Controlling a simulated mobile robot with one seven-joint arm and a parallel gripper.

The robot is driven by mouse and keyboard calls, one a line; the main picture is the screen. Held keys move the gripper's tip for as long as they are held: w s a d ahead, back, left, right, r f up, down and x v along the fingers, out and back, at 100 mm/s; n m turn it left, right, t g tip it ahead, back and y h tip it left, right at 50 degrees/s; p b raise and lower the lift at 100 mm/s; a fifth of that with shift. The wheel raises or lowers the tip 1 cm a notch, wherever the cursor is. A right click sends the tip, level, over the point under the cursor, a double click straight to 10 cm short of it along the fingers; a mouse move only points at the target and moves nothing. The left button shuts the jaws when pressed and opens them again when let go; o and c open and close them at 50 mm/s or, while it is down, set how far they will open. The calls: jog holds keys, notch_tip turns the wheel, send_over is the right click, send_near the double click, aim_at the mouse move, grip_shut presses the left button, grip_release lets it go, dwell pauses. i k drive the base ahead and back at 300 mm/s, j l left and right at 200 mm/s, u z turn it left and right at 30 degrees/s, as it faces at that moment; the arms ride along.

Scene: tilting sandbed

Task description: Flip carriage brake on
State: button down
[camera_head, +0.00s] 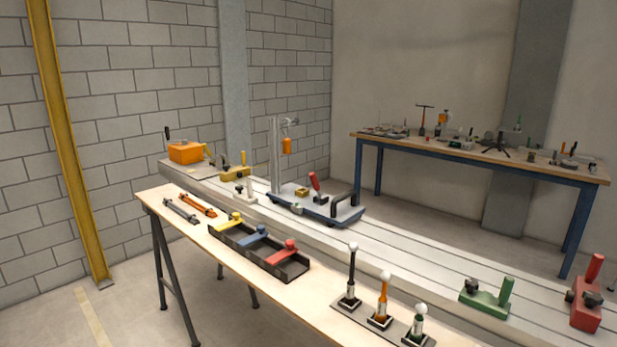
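A low grey carriage with a dark blue base (290,206) sits on the long grey slotted bed (400,250), in the middle of the view. A red-handled lever (314,181) stands on the carriage, leaning slightly left; it may be the brake, but I cannot tell its setting. A black handle (344,199) is at the carriage's right end. A small brass-coloured block (301,193) sits on its deck. A grey post (276,155) with a hanging orange weight (286,146) rises behind its left end. My gripper is not in view.
A wooden trestle table (196,232) runs in front of the bed. It holds a black tray (245,246) with yellow, blue and red pieces, and three white-knobbed levers (382,300). Green (486,297) and red (584,305) fixtures stand at the bed's right end. A workbench (480,155) is behind.

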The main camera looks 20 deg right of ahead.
aim_at(312, 176)
jog(key=i+l+z, duration=0.1)
jog(key=i, duration=0.45)
jog(key=i+l+z, duration=0.1)
jog(key=i+l, duration=0.15)
jog(key=i, duration=0.3)
